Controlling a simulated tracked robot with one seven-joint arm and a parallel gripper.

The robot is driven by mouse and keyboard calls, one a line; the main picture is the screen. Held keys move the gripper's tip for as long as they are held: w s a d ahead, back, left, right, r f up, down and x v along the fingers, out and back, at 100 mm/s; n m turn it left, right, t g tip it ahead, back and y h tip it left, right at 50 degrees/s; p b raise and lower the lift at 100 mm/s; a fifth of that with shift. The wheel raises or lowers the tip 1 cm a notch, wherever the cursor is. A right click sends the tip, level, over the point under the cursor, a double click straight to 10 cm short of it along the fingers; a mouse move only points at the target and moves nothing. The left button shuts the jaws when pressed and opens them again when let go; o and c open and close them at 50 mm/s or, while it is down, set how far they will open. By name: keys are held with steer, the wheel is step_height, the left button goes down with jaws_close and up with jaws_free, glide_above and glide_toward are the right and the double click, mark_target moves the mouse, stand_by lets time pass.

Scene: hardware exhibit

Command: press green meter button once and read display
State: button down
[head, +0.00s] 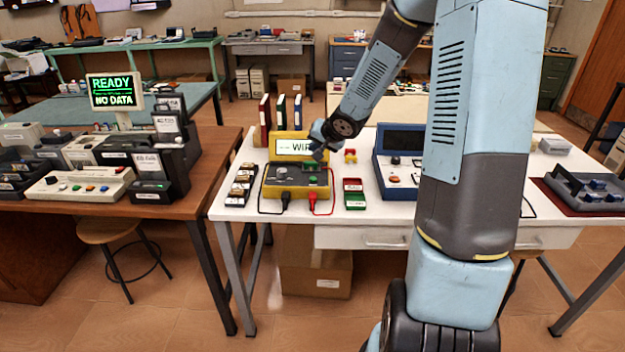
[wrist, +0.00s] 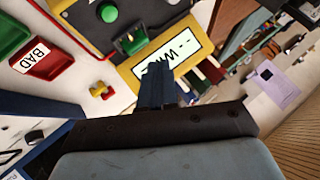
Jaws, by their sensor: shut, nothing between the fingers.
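The yellow meter (head: 268,181) stands on the white table with a dark front panel and a pale display (head: 288,147). The display shows dashes and letters beginning "WI"; the rest is hidden behind my gripper. In the wrist view the meter's display (wrist: 178,48) is partly covered by my fingers. A round green button (wrist: 108,12) shows on the dark panel, near a square green part (wrist: 131,43). My gripper (head: 318,156) is shut and empty, in front of the display's right part; in the wrist view its fingers (wrist: 158,72) overlap the display, apart from the round button. Contact cannot be told.
Red and green trays (head: 354,194) lie right of the meter; one is labelled BAD (wrist: 42,60). Black and red leads hang at its front. A blue case (head: 382,160) stands farther right, a small rack (head: 241,184) left. Binders (head: 281,110) stand behind.

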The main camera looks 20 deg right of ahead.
mark_target(315, 179)
steer(key=shift+f, duration=4.05)
steer(key=shift+s+f, duration=0.1)
steer(key=shift+f, duration=0.7)
steer(key=shift+r, duration=0.9)
steer(key=shift+r, duration=2.5)
steer(key=shift+d+r, duration=0.1)
